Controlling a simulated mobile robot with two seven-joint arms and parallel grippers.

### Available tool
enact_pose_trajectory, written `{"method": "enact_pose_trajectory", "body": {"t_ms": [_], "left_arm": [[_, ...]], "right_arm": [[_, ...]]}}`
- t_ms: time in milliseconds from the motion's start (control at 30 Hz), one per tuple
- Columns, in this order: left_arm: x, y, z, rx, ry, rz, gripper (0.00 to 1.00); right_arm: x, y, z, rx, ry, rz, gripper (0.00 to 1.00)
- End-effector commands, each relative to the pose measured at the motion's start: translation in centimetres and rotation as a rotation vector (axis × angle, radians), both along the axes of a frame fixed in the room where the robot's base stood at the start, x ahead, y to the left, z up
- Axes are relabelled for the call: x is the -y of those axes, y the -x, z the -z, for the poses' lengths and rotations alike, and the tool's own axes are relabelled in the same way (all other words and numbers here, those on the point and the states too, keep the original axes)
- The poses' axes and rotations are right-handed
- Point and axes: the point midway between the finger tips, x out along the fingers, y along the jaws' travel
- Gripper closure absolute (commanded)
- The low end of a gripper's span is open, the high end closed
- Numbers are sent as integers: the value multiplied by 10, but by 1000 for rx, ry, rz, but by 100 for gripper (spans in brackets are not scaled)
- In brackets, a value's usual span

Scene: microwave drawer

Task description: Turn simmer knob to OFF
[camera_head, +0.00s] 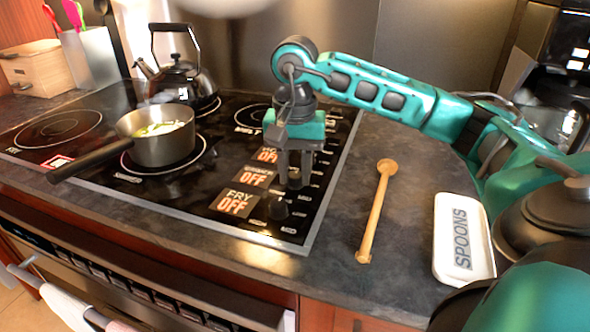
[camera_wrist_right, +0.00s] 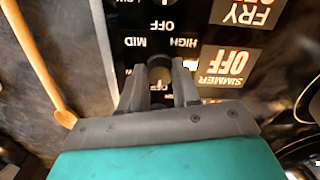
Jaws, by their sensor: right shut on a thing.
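The black simmer knob (camera_head: 294,181) is on the control strip at the right of the cooktop (camera_head: 325,200). My right gripper (camera_head: 294,176) points down from above with its fingers shut around this knob. In the right wrist view the knob (camera_wrist_right: 159,73) shows between the two fingertips (camera_wrist_right: 160,88), partly hidden by them. The simmer display (camera_head: 256,177) beside it reads OFF; it also shows in the right wrist view (camera_wrist_right: 224,65). My left gripper is not in view.
The fry knob (camera_head: 278,209) stands close in front of the gripper. A pan (camera_head: 163,140) with food and a kettle (camera_head: 178,80) stand on burners to the left. A wooden spoon (camera_head: 376,210) and a white spoon rest (camera_head: 463,240) lie on the counter to the right.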

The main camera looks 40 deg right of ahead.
Motion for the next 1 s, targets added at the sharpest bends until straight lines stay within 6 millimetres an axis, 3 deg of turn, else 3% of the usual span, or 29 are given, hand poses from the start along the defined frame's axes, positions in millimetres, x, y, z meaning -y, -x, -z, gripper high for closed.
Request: {"method": "enact_pose_trajectory", "body": {"t_ms": [600, 633, 900, 1000], "left_arm": [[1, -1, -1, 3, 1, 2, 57], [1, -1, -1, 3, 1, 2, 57], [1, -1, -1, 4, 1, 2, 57], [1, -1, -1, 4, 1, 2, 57]], "right_arm": [[0, 0, -1, 2, -2, -46, 100], [0, 0, -1, 2, -2, -46, 68], [0, 0, 0, 1, -1, -44, 44], [0, 0, 0, 1, -1, -44, 44]]}}
